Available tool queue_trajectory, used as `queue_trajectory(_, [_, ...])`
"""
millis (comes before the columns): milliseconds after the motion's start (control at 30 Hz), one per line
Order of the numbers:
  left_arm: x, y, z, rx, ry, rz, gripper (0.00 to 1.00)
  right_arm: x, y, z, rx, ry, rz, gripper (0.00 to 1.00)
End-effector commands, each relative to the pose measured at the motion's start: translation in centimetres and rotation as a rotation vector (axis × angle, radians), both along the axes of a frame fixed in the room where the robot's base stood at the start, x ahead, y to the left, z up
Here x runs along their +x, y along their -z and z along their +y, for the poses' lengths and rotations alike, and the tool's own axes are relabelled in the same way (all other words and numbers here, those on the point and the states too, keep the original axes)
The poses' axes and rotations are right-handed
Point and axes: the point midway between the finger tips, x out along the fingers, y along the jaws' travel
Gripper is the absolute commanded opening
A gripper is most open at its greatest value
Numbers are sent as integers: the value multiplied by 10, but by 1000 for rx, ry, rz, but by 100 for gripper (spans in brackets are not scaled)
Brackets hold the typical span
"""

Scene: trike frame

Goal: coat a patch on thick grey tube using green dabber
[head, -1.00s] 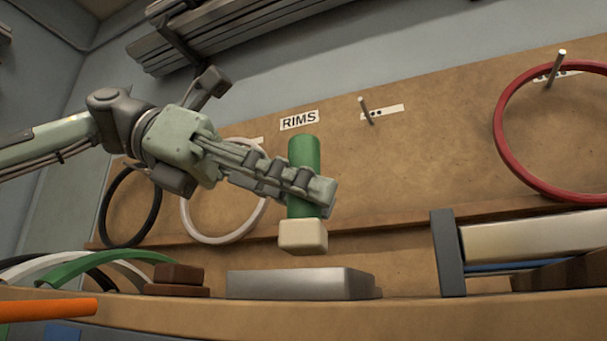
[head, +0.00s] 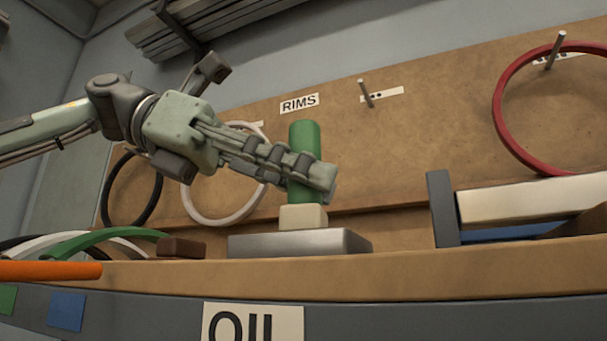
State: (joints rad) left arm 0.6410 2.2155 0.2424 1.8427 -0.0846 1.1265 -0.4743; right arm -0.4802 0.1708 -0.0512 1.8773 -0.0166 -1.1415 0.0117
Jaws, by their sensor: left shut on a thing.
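The green dabber (head: 304,135) has a green cylinder handle and a cream block pad (head: 303,217) at its lower end. My left gripper (head: 310,176) is shut around the handle and holds the dabber upright. The pad is at the top of a flat grey metal tray (head: 290,245) on the bench, and seems to touch it or rest just inside it; the tray's inside is hidden. I cannot make out a thick grey tube for certain. My right gripper is not in view.
A dark upright (head: 442,207) stands right. Rims, one red (head: 500,125), hang on the board behind.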

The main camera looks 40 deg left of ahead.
Motion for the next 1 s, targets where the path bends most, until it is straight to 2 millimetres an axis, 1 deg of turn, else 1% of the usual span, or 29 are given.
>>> queue_trajectory(333, [0,0,0,0,0,0,0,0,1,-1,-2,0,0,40])
queue_trajectory(1000, [0,8,0,0,0,0,0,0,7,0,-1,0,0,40])
